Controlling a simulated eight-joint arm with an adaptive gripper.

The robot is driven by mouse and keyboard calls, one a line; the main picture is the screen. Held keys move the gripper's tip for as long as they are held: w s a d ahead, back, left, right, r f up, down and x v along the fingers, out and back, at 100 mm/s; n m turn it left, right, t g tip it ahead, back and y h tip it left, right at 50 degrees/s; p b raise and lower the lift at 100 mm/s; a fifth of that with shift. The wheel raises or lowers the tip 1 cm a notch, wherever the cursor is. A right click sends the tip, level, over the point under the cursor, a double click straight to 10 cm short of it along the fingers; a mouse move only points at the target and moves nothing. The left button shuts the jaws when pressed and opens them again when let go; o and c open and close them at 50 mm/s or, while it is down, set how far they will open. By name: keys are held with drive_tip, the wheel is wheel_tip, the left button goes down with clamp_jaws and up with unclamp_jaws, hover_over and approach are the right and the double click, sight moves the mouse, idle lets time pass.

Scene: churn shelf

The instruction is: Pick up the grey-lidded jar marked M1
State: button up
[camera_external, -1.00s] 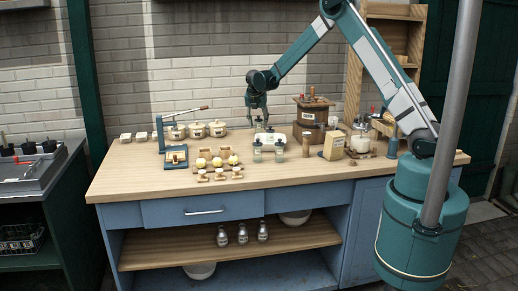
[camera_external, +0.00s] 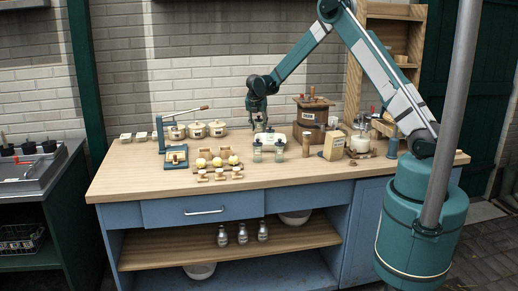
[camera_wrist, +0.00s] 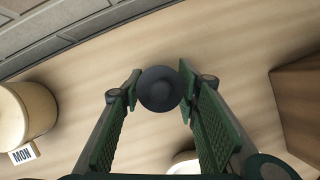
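A round dark grey lid (camera_wrist: 160,88) shows from above in the wrist view, near the picture's middle. The lid hides the body under it, and no M1 mark is legible. My gripper (camera_wrist: 158,85) is open, with one finger on each side of the lid. The right finger looks very close to the lid's edge; I cannot tell whether it touches. In the external view my gripper (camera_external: 259,126) is low over the back of the worktop, behind a pale box, and the jar there cannot be made out.
A cream crock (camera_wrist: 24,112) labelled MON stands left in the wrist view. A wooden churn (camera_external: 313,114) stands right of my gripper. The pale box (camera_external: 271,141) and two small glass jars (camera_external: 258,156) are in front. A lever press (camera_external: 174,145) stands farther left.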

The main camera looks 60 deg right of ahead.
drive_tip(key=c, duration=0.6)
drive_tip(key=shift+r, duration=0.1)
drive_tip(key=shift+r, duration=4.9)
